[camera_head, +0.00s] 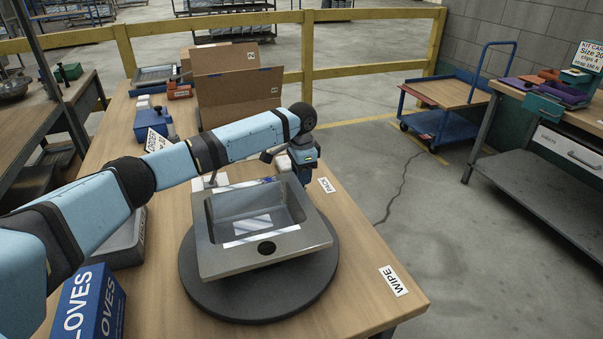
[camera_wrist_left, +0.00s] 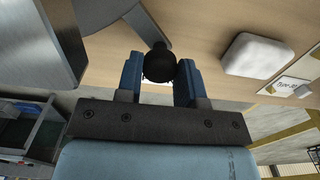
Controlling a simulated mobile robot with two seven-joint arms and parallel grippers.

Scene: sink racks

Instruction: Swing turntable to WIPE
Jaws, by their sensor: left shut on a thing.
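The dark round turntable (camera_head: 250,305) lies on the wooden table and carries a grey metal sink (camera_head: 265,245). A "WIPE" label (camera_head: 393,281) is on the table to the right of the turntable, near the front right corner. A "PACK" label (camera_head: 326,185) is at the turntable's back right. My left gripper (camera_head: 305,170) is low behind the sink's far right corner, close to the PACK label. In the left wrist view its blue fingers (camera_wrist_left: 160,80) are shut on a round black knob (camera_wrist_left: 159,62) at the end of a grey handle (camera_wrist_left: 145,24). My right gripper is not in view.
An open cardboard box (camera_head: 240,95) stands at the back of the table. A blue gloves box (camera_head: 88,303) and a grey tray (camera_head: 125,250) are at the left. A white block (camera_wrist_left: 257,54) lies near my gripper. The table's right strip is clear.

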